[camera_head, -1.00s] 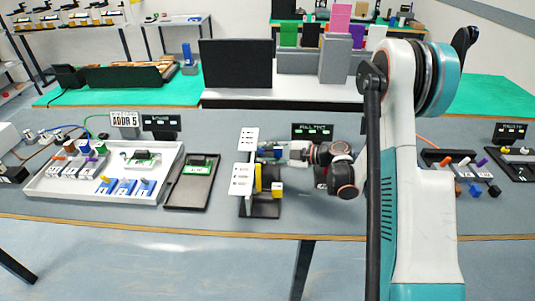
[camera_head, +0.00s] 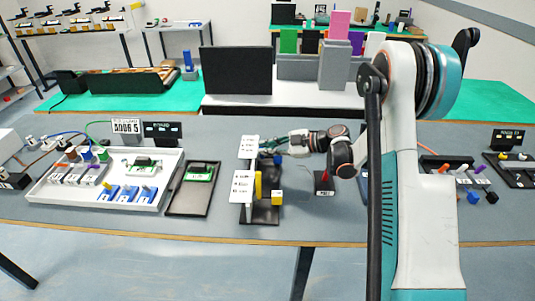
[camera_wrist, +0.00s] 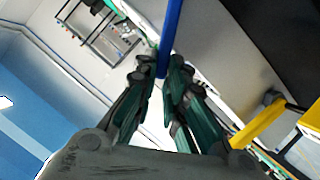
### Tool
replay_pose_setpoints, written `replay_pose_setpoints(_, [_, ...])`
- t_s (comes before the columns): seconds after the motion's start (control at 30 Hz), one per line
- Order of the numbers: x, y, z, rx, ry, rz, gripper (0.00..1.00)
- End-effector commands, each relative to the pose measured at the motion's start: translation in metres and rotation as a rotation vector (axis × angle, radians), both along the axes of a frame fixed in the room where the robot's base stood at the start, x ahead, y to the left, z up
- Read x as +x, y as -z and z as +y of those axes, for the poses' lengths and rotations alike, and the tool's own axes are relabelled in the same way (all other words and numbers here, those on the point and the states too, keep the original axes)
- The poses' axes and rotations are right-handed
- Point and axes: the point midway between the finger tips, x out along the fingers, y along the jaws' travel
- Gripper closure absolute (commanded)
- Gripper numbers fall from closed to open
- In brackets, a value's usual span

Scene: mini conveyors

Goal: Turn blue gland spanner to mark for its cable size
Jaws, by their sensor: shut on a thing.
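The blue gland spanner shows as a long blue bar (camera_wrist: 168,40) between my fingers in the wrist view. My gripper (camera_wrist: 163,72) is shut on it. In the head view my gripper (camera_head: 283,146) reaches in from the right, behind the black stand (camera_head: 262,217) with the white marked cards. The upper card (camera_head: 248,146) and lower card (camera_head: 242,186) face the camera; their marks are too small to read. A yellow bar (camera_head: 258,185) stands upright by the lower card; it also shows in the wrist view (camera_wrist: 258,122). The spanner's far end and its mark are hidden.
A yellow cube (camera_head: 277,198) is on the stand's right. A black block with a red piece (camera_head: 324,181) stands to its right. A dark tray with a green board (camera_head: 200,172) and a white tray (camera_head: 150,205) lie left. The table front is clear.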

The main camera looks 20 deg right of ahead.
Motion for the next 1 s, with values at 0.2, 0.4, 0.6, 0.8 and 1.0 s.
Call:
replay_pose_setpoints(0.2, [0.0099, -0.0054, -0.0032, 0.032, 0.001, 0.098, 1.00])
replay_pose_setpoints(0.4, [0.0101, -0.0051, -0.0034, 0.034, 0.002, 0.105, 1.00])
replay_pose_setpoints(0.6, [0.0099, -0.0051, -0.0035, 0.033, 0.001, 0.103, 0.68])
replay_pose_setpoints(0.8, [0.0099, -0.0051, -0.0034, 0.033, 0.002, 0.103, 0.68])
replay_pose_setpoints(1.0, [0.0084, -0.0066, -0.0069, 0.033, 0.002, 0.102, 0.68])
